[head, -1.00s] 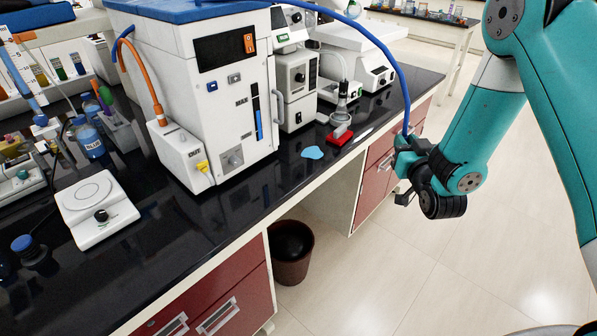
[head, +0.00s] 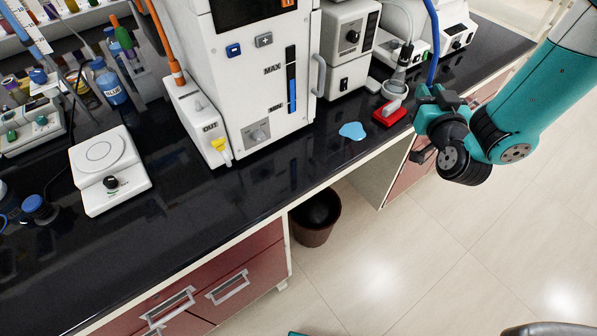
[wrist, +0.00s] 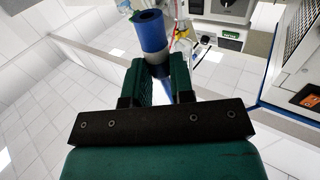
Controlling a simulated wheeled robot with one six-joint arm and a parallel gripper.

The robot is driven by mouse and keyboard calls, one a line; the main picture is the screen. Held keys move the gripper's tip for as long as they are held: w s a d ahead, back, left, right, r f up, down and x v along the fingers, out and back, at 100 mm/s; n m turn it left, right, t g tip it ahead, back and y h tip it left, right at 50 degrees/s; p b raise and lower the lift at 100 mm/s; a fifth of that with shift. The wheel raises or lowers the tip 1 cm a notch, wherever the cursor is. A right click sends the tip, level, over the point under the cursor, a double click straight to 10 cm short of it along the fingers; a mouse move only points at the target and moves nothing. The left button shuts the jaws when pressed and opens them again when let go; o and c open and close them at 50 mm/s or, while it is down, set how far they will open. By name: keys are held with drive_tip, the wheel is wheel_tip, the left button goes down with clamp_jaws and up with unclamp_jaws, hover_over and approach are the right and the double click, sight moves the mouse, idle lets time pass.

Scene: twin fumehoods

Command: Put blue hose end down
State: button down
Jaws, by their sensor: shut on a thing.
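The blue hose (head: 434,40) hangs down from the top of the picture to my gripper (head: 428,95) in the head view. My gripper is shut on the blue hose near its end and holds it at the front edge of the black bench, right of a light-blue puddle (head: 352,131). In the wrist view the blue hose end (wrist: 151,32) sticks up between the jaws (wrist: 159,82), its open mouth showing. In the head view the hose end itself is hidden by the gripper.
A red-based device (head: 391,112) stands on the bench just left of my gripper. A large white machine (head: 262,85) with an orange hose (head: 163,40) stands further left. A white hotplate (head: 109,170) sits at left. A dark bin (head: 316,222) stands below. Bare bench (head: 215,205) lies in front of the machine.

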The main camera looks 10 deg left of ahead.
drive_tip(key=s+a+r+n+g+y+p, duration=0.1)
drive_tip(key=s+a+r+n+g+y, duration=0.15)
drive_tip(key=s+a, duration=0.45)
drive_tip(key=s+a+r+n+g+y+p, duration=0.15)
drive_tip(key=s+a+y, duration=0.25)
drive_tip(key=a, duration=0.7)
drive_tip(key=s+a+r+n+g+y+p, duration=0.1)
drive_tip(key=s+a+r+n+y, duration=0.3)
drive_tip(key=a, duration=0.6)
drive_tip(key=shift+m+h, duration=0.6)
drive_tip(key=shift+h, duration=0.15)
drive_tip(key=f+b, duration=0.4)
drive_tip(key=f, duration=0.1)
drive_tip(key=s+f+b, duration=0.1)
drive_tip(key=f+b, duration=0.4)
drive_tip(key=f, duration=0.1)
drive_tip(key=f+b, duration=0.5)
drive_tip(key=f, duration=0.1)
drive_tip(key=shift+s, duration=0.3)
drive_tip(key=shift+f+b, duration=1.75)
drive_tip(key=shift+f, duration=0.6)
drive_tip(key=shift+f, duration=0.2)
drive_tip(key=c, duration=1)
unclamp_jaws()
drive_tip(key=shift+r, duration=0.1)
